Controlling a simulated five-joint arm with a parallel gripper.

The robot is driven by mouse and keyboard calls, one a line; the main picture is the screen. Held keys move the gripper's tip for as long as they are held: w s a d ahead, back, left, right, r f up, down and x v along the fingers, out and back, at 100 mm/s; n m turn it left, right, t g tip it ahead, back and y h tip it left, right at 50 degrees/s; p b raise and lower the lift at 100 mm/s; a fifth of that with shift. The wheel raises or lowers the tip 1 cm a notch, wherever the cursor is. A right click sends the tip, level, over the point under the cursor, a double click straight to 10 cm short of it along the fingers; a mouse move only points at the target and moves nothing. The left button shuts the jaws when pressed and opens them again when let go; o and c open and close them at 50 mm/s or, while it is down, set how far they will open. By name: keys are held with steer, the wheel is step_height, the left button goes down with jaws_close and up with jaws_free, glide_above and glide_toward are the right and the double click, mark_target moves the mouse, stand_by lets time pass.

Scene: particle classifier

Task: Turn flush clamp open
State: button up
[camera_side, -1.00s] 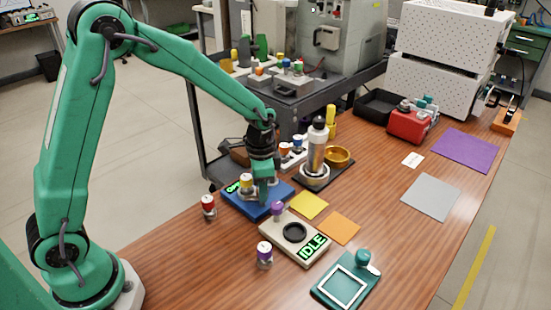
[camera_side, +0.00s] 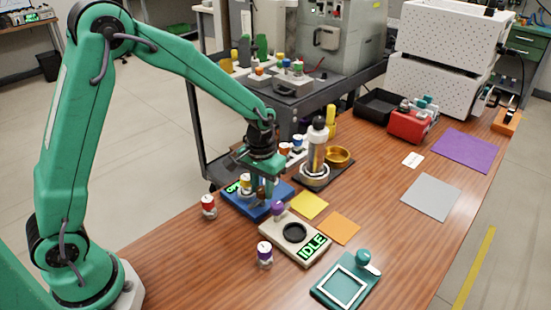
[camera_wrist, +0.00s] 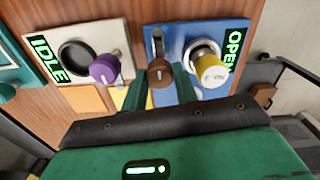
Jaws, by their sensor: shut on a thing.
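A blue device (camera_side: 230,205) lies on the wooden table, and in the wrist view its green display (camera_wrist: 236,48) reads OPEN. A brown knob (camera_wrist: 160,73) stands on it beside a grey slotted fitting. My gripper (camera_side: 264,192) reaches down over the blue device. In the wrist view, the green fingers of my gripper (camera_wrist: 160,84) stand on both sides of the brown knob, shut on it. A yellow-capped vial (camera_wrist: 211,70) sits in a round holder on the same device, close to the right finger. The contact points of the fingers are partly hidden.
A beige device with an IDLE display (camera_side: 312,246) and a purple knob (camera_side: 278,209) stands close in front. A red-capped vial (camera_side: 208,206) and a purple-capped vial (camera_side: 264,254) stand nearby. A bottle (camera_side: 317,150) stands behind. The right part of the table has clear room.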

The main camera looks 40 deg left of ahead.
mark_target(262, 189)
stand_by(0.3)
steer(key=o, duration=1)
steer(key=shift+r, duration=0.1)
steer(key=shift+r, duration=3.8)
steer(key=shift+r, duration=0.1)
